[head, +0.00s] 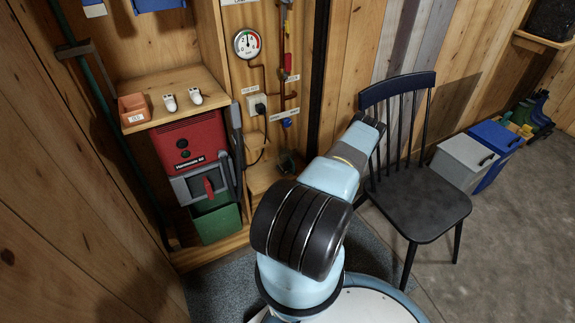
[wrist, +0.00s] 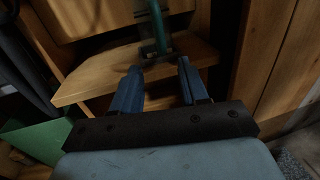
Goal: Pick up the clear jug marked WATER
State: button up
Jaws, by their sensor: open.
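My gripper (wrist: 158,66) is open in the wrist view, its two blue fingers apart and nothing visible held between them. Ahead of the fingertips, on a low wooden shelf (wrist: 88,82), stands a small dark thing with a teal upright part (wrist: 158,25). It is too dim to tell whether this is the jug. In the head view a dark, partly see-through shape (head: 287,164) stands on the low shelf below the pipes. I can read no WATER marking on it. My arm hides part of the area beside it, and my fingers cannot be made out there.
A red and grey machine (head: 190,143) with a green bin (head: 217,223) stands left of the low shelf. A black chair (head: 418,203) stands to the right. A gauge (head: 247,43) and pipes are on the wall above. Open floor (head: 500,260) lies at right.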

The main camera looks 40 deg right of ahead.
aim_at(293, 172)
jog(key=x, duration=0.4)
jog(key=shift+r+x, duration=0.2)
jog(key=shift+x, duration=1.1)
jog(key=shift+r+x, duration=0.15)
jog(key=shift+x, duration=1.15)
jog(key=shift+d, duration=0.1)
jog(key=shift+c, duration=0.3)
jog(key=shift+s, duration=0.1)
grip_shut()
